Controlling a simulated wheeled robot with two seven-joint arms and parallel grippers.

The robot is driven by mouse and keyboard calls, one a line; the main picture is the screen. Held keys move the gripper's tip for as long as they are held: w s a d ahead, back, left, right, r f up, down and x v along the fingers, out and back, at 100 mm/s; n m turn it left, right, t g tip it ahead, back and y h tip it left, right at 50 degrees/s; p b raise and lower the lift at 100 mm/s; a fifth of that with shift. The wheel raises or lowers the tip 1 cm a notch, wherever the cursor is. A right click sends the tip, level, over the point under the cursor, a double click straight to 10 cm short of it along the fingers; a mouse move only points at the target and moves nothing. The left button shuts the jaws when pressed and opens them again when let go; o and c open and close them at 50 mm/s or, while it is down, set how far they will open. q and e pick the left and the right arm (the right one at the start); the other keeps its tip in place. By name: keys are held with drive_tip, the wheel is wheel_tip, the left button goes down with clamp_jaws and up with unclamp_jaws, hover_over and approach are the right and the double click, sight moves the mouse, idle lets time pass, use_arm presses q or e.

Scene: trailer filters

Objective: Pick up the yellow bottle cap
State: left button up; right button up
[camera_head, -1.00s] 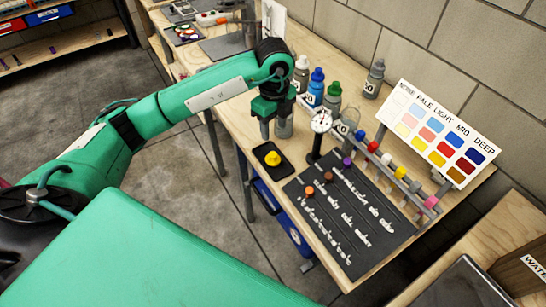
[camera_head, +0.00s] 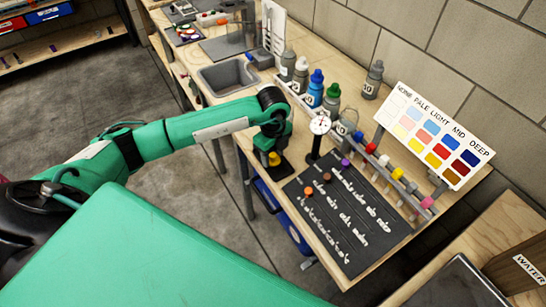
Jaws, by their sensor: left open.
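The yellow bottle cap (camera_head: 274,159) sits on a small black tray (camera_head: 283,170) near the left edge of the wooden bench. My left gripper (camera_head: 273,152) is right above the cap with its jaws open, the fingers coming down about it. The arm's wrist hides part of the tray, and I cannot tell whether the fingers touch the cap. My right gripper is not in view.
A dark labelled mat (camera_head: 345,215) with small coloured caps lies to the right. A round dial gauge (camera_head: 320,125) stands close by. Bottles (camera_head: 315,88), a grey basin (camera_head: 228,77) and a colour chart (camera_head: 435,133) are behind. A rack of coloured-topped vials (camera_head: 398,175) stands at the right.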

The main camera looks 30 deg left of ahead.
use_arm(q)
drive_tip(key=c, duration=0.6)
